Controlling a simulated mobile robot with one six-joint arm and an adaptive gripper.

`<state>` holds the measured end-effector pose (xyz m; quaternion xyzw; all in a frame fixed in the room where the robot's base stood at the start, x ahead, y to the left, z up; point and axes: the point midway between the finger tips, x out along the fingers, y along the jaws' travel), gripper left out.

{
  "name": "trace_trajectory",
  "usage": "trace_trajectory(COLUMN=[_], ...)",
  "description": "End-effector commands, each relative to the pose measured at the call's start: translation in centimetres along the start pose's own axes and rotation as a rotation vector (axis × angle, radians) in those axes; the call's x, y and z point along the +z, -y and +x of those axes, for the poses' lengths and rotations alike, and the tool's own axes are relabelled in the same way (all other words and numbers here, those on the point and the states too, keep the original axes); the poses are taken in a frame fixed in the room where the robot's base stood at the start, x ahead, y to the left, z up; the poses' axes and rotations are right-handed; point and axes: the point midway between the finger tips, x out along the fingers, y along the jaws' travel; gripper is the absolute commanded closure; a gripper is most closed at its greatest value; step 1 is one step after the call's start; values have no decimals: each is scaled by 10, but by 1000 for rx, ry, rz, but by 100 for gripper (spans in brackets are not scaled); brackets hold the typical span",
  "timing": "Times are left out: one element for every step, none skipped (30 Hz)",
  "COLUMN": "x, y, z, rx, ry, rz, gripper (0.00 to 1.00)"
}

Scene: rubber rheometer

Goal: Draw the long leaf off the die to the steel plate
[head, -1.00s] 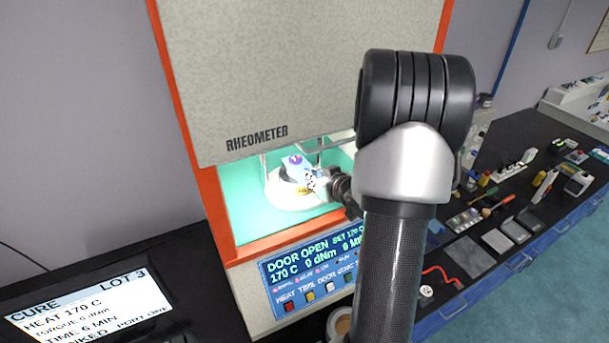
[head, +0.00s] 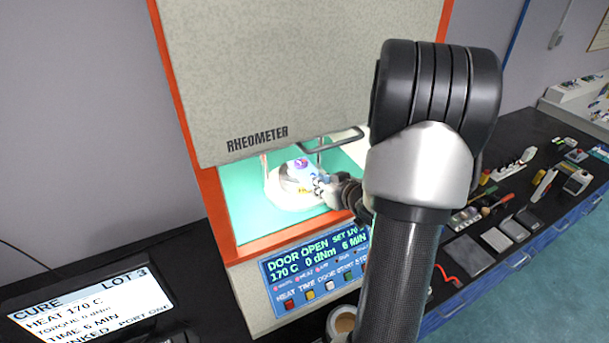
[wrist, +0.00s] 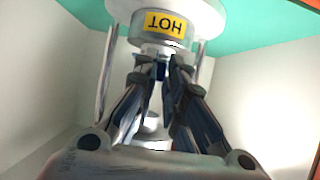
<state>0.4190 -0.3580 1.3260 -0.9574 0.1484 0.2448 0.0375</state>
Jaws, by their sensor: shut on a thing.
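The die (head: 283,199) is a round pale stack inside the lit open chamber. In the wrist view it carries a yellow HOT label (wrist: 166,24). My gripper (head: 321,184) is beside the die's right side, with its fingers close together. In the wrist view my fingertips (wrist: 161,66) close on a small dark-blue piece just below the label. This looks like the end of the long leaf, but most of it is hidden and I cannot tell how much lies on the die. Flat grey plates (head: 468,253) lie on the right bench; I cannot tell which is the steel plate.
The rheometer's raised door (head: 290,75) hangs above the chamber, with its handle (head: 333,141) near my wrist. The orange frame (head: 212,205) borders the opening. The control panel (head: 315,265) sits below. Tools and small boxes crowd the bench at right.

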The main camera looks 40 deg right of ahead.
Motion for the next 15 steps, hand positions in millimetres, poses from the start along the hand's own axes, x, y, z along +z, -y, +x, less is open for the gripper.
trace_trajectory(x=[1, 2, 3, 4, 5, 6, 7, 8, 9, 10, 11, 12, 13, 14, 15], y=[0, 0, 0, 0, 0, 0, 0, 0, 0, 0, 0, 0, 0, 0, 0], z=[-3, -5, -7, -8, -10, -12, -14, -15, -17, -19, -20, -23, -24, -26, -28], rx=[0, 0, 0, 1, 1, 1, 1, 1, 1, 1, 1, 1, 1, 1, 1], ry=[0, -1, -1, -1, -1, -1, 0, 0, 0, 0, 0, -1, -1, -1, -1], rz=[1, 1, 1, 1, 1, 2, 2, 2, 2, 1, 1, 1, 1, 1, 0], gripper=[100, 100, 100, 100, 100, 100, 100, 100, 100, 100, 100, 100, 100, 100, 100])
